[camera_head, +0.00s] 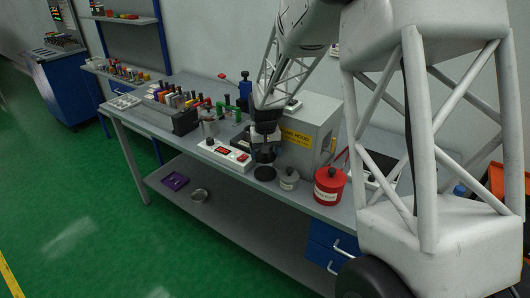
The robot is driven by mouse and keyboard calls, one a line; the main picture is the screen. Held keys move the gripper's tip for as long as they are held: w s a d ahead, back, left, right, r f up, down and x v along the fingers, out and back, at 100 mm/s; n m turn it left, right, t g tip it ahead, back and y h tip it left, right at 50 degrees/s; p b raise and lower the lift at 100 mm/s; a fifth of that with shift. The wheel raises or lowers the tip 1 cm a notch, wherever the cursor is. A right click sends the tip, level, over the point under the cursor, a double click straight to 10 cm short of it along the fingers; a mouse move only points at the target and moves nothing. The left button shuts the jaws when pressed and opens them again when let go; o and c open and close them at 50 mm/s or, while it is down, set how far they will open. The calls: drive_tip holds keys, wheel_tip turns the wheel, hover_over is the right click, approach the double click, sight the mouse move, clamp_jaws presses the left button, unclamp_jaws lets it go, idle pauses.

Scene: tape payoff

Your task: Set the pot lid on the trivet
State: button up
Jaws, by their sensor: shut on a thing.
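My gripper (265,150) points down over the workbench (225,181), in front of the grey box. It is shut on a small dark thing at its fingertips, which looks like the pot lid; the fingers hide most of it. A flat dark round disc (264,174), which looks like the trivet, lies on the bench just below the gripper. I cannot tell whether the held thing touches the disc.
A grey pot (289,180) and a red can (329,187) stand close on the right. A white switch box (223,155) with red switches lies close on the left. The grey box (312,128) stands behind. Racked tools (178,107) fill the bench further left.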

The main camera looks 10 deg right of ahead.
sight(265, 173)
drive_tip(key=shift+f, duration=0.1)
drive_tip(key=shift+f, duration=2.95)
drive_tip(key=shift+f, duration=0.4)
drive_tip(key=o, duration=0.8)
drive_tip(key=shift+r, duration=0.1)
drive_tip(key=shift+w+r, duration=0.1)
drive_tip(key=shift+r, duration=3.4)
